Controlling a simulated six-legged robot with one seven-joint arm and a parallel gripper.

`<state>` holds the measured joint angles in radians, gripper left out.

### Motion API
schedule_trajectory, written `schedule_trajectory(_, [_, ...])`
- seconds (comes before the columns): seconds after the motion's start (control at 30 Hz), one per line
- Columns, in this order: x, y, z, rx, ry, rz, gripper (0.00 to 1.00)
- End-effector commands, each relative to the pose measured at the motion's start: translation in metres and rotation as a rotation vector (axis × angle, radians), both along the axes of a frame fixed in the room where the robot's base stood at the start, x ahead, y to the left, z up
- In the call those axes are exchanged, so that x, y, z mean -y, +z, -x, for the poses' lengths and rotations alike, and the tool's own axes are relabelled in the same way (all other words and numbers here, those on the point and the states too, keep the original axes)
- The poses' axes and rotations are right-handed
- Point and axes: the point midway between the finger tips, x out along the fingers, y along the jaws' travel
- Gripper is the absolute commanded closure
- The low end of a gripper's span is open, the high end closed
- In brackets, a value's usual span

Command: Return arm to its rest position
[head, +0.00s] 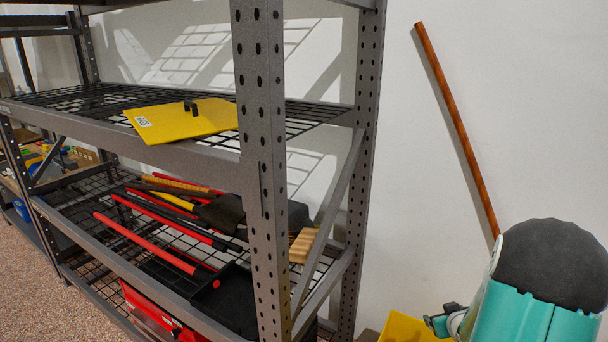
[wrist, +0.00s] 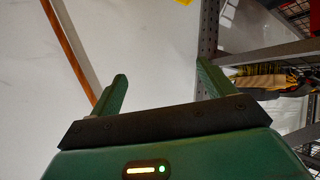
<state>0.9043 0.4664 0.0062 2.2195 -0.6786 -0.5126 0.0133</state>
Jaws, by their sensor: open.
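In the wrist view my gripper (wrist: 162,74) shows two green fingers spread wide apart with nothing between them. Past the fingers are the white wall and a perforated grey post of the shelf rack. In the head view part of my arm (head: 540,305), teal with a dark rounded top, is at the lower right, in front of the wall and to the right of the rack. I cannot make out my fingers in the head view.
A grey steel rack (head: 262,180) with wire shelves fills the left and middle. A yellow panel (head: 185,120) lies on its upper shelf; red-handled tools (head: 150,240) lie below. A wooden pole (head: 458,130) leans on the wall behind my arm. A yellow object (head: 405,328) is low beside it.

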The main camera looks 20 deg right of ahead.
Motion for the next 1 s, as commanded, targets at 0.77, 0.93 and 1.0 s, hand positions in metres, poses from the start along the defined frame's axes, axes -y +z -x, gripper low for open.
schedule_trajectory(0.77, [-0.278,0.208,0.025,-0.207,0.047,-0.129,0.19])
schedule_trajectory(0.93, [-0.343,0.228,0.071,-0.261,0.117,-0.214,0.19])
schedule_trajectory(1.0, [-0.365,0.233,0.091,-0.284,0.151,-0.249,0.19])
